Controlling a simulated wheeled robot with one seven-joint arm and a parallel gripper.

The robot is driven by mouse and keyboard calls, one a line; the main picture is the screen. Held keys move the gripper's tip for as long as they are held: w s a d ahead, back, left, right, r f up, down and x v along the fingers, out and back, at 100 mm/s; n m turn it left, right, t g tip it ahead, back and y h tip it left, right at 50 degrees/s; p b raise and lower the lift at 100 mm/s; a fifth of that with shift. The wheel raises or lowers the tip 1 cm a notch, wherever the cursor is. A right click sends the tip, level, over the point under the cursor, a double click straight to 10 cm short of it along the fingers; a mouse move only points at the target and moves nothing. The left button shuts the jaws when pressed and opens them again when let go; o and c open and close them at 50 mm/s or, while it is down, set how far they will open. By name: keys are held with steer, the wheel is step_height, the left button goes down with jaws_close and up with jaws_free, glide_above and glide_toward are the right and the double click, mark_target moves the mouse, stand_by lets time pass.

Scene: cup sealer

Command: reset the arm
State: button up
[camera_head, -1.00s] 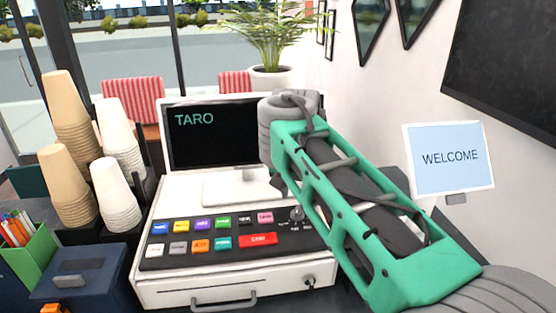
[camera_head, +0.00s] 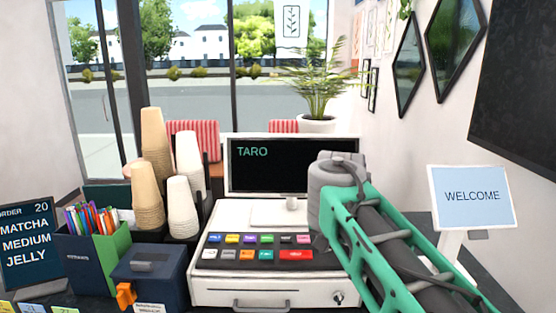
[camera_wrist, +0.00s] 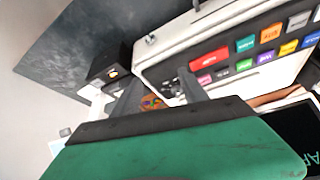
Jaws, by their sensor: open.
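My arm shows in the head view as a green link with a grey rounded joint, reaching in from the lower right in front of the cash register (camera_head: 212,240). My gripper's fingers are hidden in that view. In the wrist view my gripper (camera_wrist: 162,88) shows two dark fingers standing apart beyond the green hand. It is open, and I see nothing held between the fingers. The register's coloured keys (camera_wrist: 258,47) lie to the right of the fingers in the wrist view.
A screen reading TARO (camera_head: 285,170) stands behind the register. Stacked cups (camera_head: 182,205), a pen box (camera_head: 95,250) and a dark blue box (camera_head: 150,275) crowd the left. A WELCOME sign (camera_head: 472,198) stands at the right, near my arm. A potted plant (camera_head: 318,90) is behind.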

steer(key=s+a+f+n+g+y, duration=0.15)
steer(key=s+f+n, duration=0.4)
steer(key=f, duration=0.75)
steer(key=s+f, duration=0.5)
steer(key=s, duration=0.6)
steer(key=shift+s+d+r+m+t, duration=0.15)
steer(key=shift+s+d+r+m, duration=0.1)
steer(key=shift+d+r+m, duration=0.5)
steer(key=shift+s+d+r+m+t, duration=0.1)
steer(key=shift+s+d+r+m, duration=0.15)
steer(key=shift+d+r, duration=0.7)
